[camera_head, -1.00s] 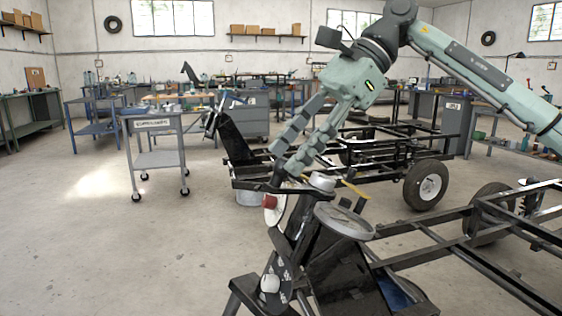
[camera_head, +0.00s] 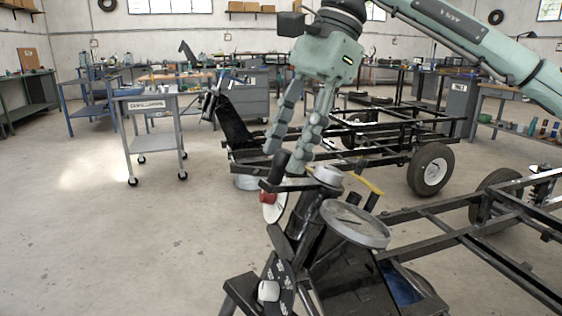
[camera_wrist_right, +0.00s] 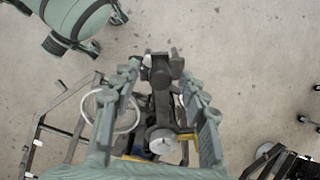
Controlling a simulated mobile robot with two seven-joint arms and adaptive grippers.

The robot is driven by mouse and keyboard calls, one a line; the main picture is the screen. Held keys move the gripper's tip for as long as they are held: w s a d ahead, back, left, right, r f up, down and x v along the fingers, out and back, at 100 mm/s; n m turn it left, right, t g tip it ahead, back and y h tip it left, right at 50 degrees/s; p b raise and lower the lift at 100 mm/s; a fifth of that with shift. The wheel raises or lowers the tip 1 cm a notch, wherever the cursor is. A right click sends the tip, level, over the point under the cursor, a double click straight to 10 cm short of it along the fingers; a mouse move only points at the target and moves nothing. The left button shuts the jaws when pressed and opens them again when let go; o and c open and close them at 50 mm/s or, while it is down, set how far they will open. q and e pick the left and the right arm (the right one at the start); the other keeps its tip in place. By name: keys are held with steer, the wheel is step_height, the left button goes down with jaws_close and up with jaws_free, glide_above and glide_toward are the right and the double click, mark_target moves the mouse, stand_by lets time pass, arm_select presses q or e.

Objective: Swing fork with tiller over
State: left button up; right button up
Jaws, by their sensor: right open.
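The black fork with tiller (camera_head: 303,226) stands at the front end of the near cart frame. A round grey cap (camera_head: 328,174) sits at its top, and a dark tiller bar (camera_head: 293,185) reaches left from there. My right gripper (camera_head: 285,158) is open, pointing down just above the tiller bar. In the right wrist view, the open fingers (camera_wrist_right: 157,78) are on either side of the dark tiller (camera_wrist_right: 160,102), with the grey cap (camera_wrist_right: 162,141) nearer the palm. I cannot tell whether a finger touches it. My left gripper is not in view.
A round grey dish (camera_head: 352,225) and a yellow lever (camera_head: 369,185) are close beside the fork top. The near black frame (camera_head: 455,230) extends right. A second wheeled cart (camera_head: 350,150) stands behind. A labelled grey trolley (camera_head: 150,105) is at left. The left floor is clear.

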steer(key=shift+x, duration=1.4)
jaws_close()
